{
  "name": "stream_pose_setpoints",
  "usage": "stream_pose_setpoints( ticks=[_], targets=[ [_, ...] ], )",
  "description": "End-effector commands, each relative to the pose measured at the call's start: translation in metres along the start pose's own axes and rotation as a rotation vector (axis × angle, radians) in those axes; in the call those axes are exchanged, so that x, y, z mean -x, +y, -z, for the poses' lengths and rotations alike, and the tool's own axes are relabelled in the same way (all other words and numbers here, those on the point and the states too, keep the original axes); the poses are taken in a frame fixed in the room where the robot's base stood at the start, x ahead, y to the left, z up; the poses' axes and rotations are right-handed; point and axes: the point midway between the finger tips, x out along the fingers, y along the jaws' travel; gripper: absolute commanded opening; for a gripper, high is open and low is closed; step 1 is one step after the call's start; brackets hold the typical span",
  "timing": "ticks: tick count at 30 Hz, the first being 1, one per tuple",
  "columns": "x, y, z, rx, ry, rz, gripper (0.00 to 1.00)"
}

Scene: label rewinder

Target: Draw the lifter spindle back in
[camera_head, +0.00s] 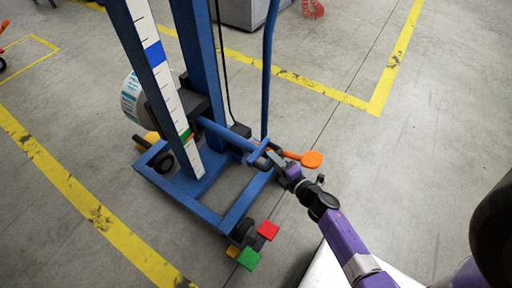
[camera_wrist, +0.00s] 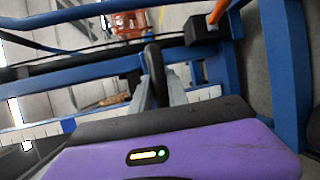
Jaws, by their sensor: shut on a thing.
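The blue lifter (camera_head: 188,60) stands upright on its low blue wheeled frame, with a scale strip on its mast. A dark carriage block (camera_head: 196,103) sits on the mast. A white label roll (camera_head: 130,97) is on its far left side, and the spindle inside it is hidden. A blue bar (camera_head: 222,133) runs from the carriage towards me and ends in a cross handle (camera_head: 258,151). My gripper (camera_head: 277,160) is at this handle, shut on it. In the wrist view a dark upright bar (camera_wrist: 156,75) stands between the grey fingers; the exact contact is hard to see.
An orange paddle (camera_head: 312,159) sticks out just right of my gripper. A red pedal (camera_head: 268,230) and a green pedal (camera_head: 248,259) are at the frame's near corner. A blue upright pole (camera_head: 268,70) rises behind the handle. The floor to the right is clear, with yellow lines (camera_head: 392,70).

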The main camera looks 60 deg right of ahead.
Motion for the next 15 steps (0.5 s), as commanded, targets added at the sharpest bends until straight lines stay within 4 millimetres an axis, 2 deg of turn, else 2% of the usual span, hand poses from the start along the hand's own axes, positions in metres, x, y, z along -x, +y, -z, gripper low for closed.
stream_pose_setpoints(
  ticks=[1, 6, 15],
  targets=[
    [0.010, -0.004, -0.003, 0.000, 0.001, 0.004, 0.00],
    [0.030, -0.008, -0.011, 0.000, 0.002, 0.002, 0.00],
    [0.041, -0.011, -0.016, 0.000, 0.001, 0.002, 0.00]
  ],
)
